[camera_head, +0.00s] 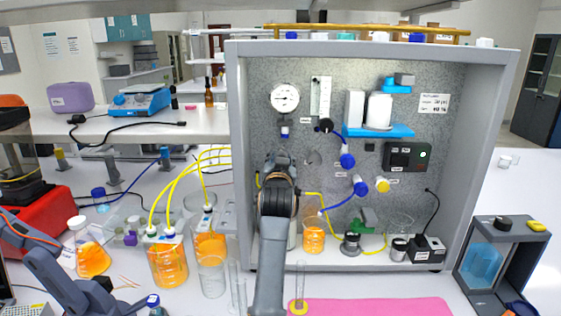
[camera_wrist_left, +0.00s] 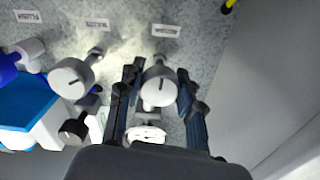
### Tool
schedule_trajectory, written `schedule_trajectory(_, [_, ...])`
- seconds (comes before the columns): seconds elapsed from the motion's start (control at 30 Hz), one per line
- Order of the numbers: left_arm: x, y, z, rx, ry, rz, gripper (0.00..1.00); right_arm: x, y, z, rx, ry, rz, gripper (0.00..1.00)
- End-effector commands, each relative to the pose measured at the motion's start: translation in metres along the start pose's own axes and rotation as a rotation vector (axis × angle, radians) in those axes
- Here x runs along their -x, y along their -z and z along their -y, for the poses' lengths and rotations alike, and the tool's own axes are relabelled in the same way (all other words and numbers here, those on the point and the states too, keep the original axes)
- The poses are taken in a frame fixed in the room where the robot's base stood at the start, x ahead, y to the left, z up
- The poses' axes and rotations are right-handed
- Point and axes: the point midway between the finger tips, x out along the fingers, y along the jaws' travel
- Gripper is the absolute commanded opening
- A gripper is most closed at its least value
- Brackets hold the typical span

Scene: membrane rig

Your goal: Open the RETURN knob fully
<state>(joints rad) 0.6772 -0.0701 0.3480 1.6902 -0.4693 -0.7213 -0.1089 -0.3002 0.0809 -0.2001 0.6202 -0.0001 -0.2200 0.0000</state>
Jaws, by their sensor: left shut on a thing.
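The RETURN knob (camera_wrist_left: 158,88) is a round pale knob with a dark, nearly vertical pointer line on its face. It sits beside a small white label (camera_wrist_left: 165,31), whose print is upside down and hard to read. My left gripper (camera_wrist_left: 158,75) has one finger on each side of this knob and is shut on it. In the head view my left gripper (camera_head: 280,160) is up against the speckled panel (camera_head: 300,190) on its left part. The gripper and wrist hide the knob there. My right gripper is not in view.
A second pale knob (camera_wrist_left: 70,78) sits close beside the gripped one. A gauge (camera_head: 285,98), blue valves (camera_head: 347,160) and yellow tubing crowd the panel. The cabinet's side wall (camera_wrist_left: 262,85) is near my gripper. Beakers of orange liquid (camera_head: 169,265) stand below left.

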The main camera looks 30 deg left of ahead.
Motion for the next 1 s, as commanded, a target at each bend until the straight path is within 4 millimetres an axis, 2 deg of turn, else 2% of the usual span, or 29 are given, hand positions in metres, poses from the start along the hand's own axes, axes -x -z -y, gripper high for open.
schedule_trajectory(0.63, [-0.0001,-0.0029,-0.0012,0.051,-0.002,0.007,0.04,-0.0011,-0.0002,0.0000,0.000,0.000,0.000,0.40])
schedule_trajectory(0.67, [-0.0001,-0.0029,-0.0013,0.051,-0.002,0.007,0.40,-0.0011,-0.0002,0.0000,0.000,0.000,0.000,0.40])
schedule_trajectory(0.77, [-0.0001,-0.0025,-0.0011,0.050,-0.002,0.006,0.60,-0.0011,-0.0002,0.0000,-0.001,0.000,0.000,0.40])
schedule_trajectory(1.0, [0.0000,-0.0011,-0.0006,0.049,-0.001,0.003,0.60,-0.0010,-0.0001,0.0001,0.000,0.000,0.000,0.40])
